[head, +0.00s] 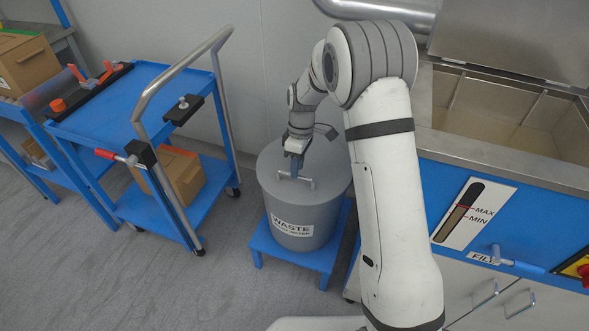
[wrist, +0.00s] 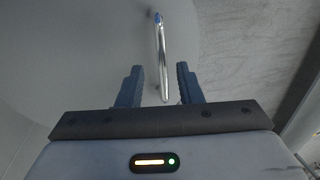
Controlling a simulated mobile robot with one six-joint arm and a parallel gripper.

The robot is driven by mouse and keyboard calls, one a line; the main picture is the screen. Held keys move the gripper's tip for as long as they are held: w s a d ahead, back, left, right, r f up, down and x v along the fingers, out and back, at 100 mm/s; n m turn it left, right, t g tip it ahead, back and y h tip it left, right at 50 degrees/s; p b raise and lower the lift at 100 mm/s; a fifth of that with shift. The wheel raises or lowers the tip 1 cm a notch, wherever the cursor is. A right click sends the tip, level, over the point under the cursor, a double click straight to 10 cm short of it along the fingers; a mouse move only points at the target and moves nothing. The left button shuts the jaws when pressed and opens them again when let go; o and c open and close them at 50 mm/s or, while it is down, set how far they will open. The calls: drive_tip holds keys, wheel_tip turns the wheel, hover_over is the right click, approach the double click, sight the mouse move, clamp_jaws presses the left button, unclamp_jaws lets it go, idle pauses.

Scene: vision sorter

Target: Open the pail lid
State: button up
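The waste pail (head: 300,218) is a grey cylinder with a "WASTE" label, standing on a low blue stand. Its round grey lid (head: 270,163) lies flat on top. A metal bar handle (head: 297,180) is fixed on the lid. My gripper (head: 289,170) points down over the lid, right at the handle. In the wrist view my gripper (wrist: 160,85) has its two dark fingers apart, with the handle (wrist: 161,50) running up from between them. Gaps show between the handle and the fingers. The lid also fills the left of the wrist view (wrist: 80,60).
A blue cart (head: 130,110) with a metal push handle and a cardboard box (head: 178,178) stands left of the pail. A blue-and-steel tank unit (head: 460,160) with an open cover stands right. Grey floor (head: 150,285) is free in front.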

drive_tip(key=shift+s+f, duration=0.1)
drive_tip(key=shift+f, duration=0.4)
drive_tip(key=shift+c, duration=0.3)
drive_tip(key=shift+r, duration=0.1)
clamp_jaws()
